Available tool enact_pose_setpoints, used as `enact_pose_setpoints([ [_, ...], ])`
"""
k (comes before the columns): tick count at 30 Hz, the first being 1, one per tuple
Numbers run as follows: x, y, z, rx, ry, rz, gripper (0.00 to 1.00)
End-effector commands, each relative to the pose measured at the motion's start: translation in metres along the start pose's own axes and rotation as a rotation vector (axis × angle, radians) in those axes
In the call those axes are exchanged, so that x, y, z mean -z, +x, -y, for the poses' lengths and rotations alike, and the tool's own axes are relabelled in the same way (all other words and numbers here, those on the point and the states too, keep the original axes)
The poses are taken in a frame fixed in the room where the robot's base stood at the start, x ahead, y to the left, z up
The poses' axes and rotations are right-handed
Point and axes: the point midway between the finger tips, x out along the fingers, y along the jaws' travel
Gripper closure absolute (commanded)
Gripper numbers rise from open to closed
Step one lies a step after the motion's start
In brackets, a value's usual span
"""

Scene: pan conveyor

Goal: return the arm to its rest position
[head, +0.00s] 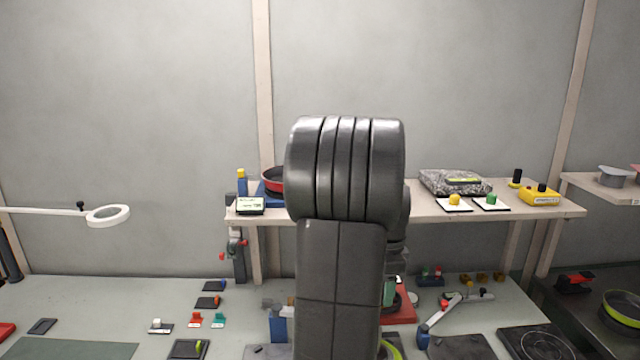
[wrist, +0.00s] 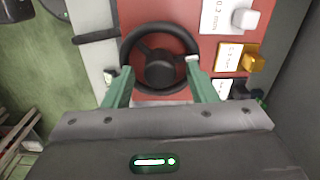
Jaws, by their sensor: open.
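My arm (head: 340,250) stands upright in the middle of the head view and covers much of the workbench behind it. In the wrist view my gripper (wrist: 158,92) shows two green fingers spread apart. A black handwheel (wrist: 160,66) on a red plate (wrist: 205,20) lies beyond the fingertips. The fingers overlap the wheel's lower edge in the picture; I cannot tell whether they touch it. Nothing is seen held between them.
A ring lamp (head: 108,216) reaches in at left. Several small fixtures stand on the workbench (head: 90,300). The wall space above the arm is clear.

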Motion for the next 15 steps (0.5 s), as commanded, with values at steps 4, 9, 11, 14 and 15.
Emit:
enact_pose_setpoints([
  [4,0.0001,0.0006,0.0002,0.001,-0.116,0.002,0.48],
  [9,0.0,0.0008,0.0004,0.0,-0.251,0.004,0.48],
  [11,0.0,0.0008,0.0004,0.0,-0.3,0.004,0.48],
  [14,0.0,0.0008,0.0006,0.0,-0.379,0.005,0.48],
  [15,0.0,0.0008,0.0007,0.0,-0.411,0.006,0.48],
])
